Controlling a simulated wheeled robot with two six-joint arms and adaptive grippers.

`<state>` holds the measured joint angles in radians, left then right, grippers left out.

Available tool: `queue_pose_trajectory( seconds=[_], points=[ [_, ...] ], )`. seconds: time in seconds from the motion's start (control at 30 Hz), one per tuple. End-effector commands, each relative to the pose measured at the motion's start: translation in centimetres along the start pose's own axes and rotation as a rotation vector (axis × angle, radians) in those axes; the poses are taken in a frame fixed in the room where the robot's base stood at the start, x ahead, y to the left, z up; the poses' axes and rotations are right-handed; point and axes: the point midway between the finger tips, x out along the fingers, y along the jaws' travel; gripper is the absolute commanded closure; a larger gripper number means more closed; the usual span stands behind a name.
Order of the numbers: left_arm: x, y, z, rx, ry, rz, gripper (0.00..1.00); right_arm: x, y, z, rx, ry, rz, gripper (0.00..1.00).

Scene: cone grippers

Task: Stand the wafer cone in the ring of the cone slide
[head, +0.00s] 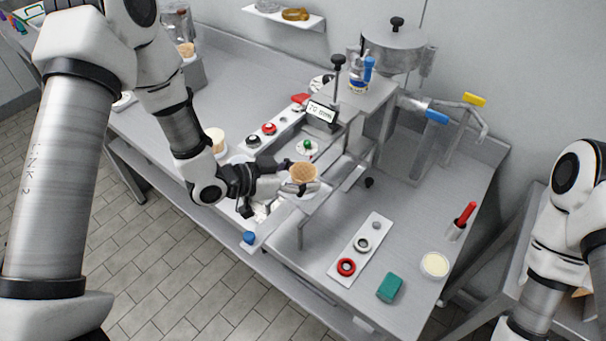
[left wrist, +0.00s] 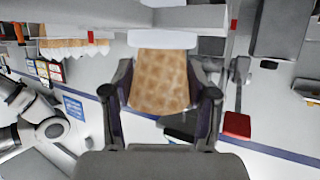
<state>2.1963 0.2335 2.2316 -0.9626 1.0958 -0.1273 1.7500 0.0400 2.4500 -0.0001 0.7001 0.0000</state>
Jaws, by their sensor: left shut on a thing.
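The wafer cone (head: 303,173) is tan with a waffle pattern. My left gripper (head: 293,180) is shut on it, at the front edge of the machine on the bench. In the left wrist view the cone (left wrist: 160,80) fills the space between the two fingers (left wrist: 165,105). My right gripper is out of view.
The machine's metal frame (head: 330,207) stands close to the right of the cone. A panel with red and black knobs (head: 269,129) lies behind. A second knob plate (head: 361,246), a green block (head: 390,287) and a cream tub (head: 434,265) are on the right.

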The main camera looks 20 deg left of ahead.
Motion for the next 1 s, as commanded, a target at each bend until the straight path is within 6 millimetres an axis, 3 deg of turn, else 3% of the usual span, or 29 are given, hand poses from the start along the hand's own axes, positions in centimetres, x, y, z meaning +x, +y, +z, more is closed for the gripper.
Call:
queue_pose_trajectory(
  seconds=[0.47, 0.5, 0.57, 1.0],
  points=[
    [0.6, 0.0, 1.4, 0.000, 0.000, 0.000, 0.56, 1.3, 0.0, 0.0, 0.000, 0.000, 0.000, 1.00],
    [0.6, 0.0, 1.4, 0.000, 0.001, 0.000, 0.35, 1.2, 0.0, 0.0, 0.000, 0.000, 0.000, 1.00],
    [0.5, 0.0, 1.3, 0.000, 0.000, 0.000, 0.14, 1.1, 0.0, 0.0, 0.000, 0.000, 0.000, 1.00],
    [-0.2, -0.1, 1.2, -0.003, 0.002, -0.003, 0.13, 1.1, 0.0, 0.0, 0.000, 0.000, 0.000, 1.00]
  ],
)
